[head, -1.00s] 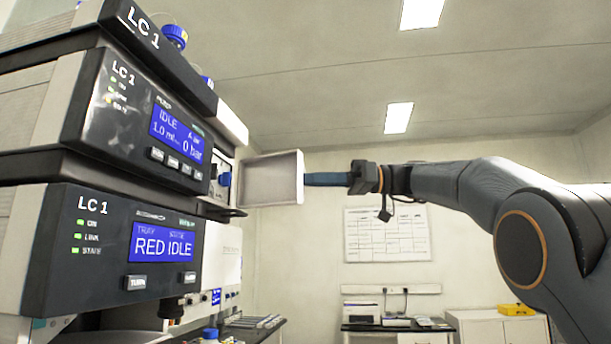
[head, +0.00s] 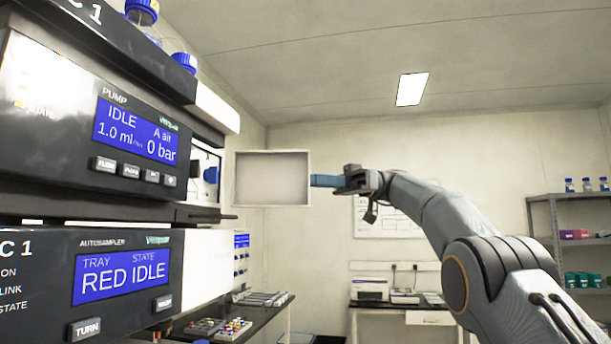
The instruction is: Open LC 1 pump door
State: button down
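The LC 1 pump module (head: 70,110) stands at the left, its display reading IDLE and 0 bar. A pale door panel (head: 272,179) stands swung out to the right of the pump, with its inner face towards me. Inside the opening beside the pump, a blue-knobbed fitting (head: 209,175) shows. My gripper (head: 328,181) is at the door's right edge, its blue fingers pointing left. The fingers look close together from this side. Whether they touch or grip the door edge cannot be told.
The autosampler module (head: 90,285) sits below the pump. Blue-capped bottles (head: 142,12) stand on top of the stack. A bench with vial trays (head: 232,328) lies beyond it. A shelf (head: 560,235) stands at the right; open room lies between.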

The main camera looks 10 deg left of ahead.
jog(key=shift+a+f, duration=0.15)
jog(key=shift+f, duration=0.15)
jog(key=c, duration=1.9)
grip_release()
jog(key=shift+w+a, duration=0.1)
jog(key=shift+a, duration=0.15)
jog(key=shift+c, duration=0.2)
jog(key=shift+d+r, duration=0.15)
jog(key=shift+d, duration=0.05)
jog(key=shift+b, duration=0.3)
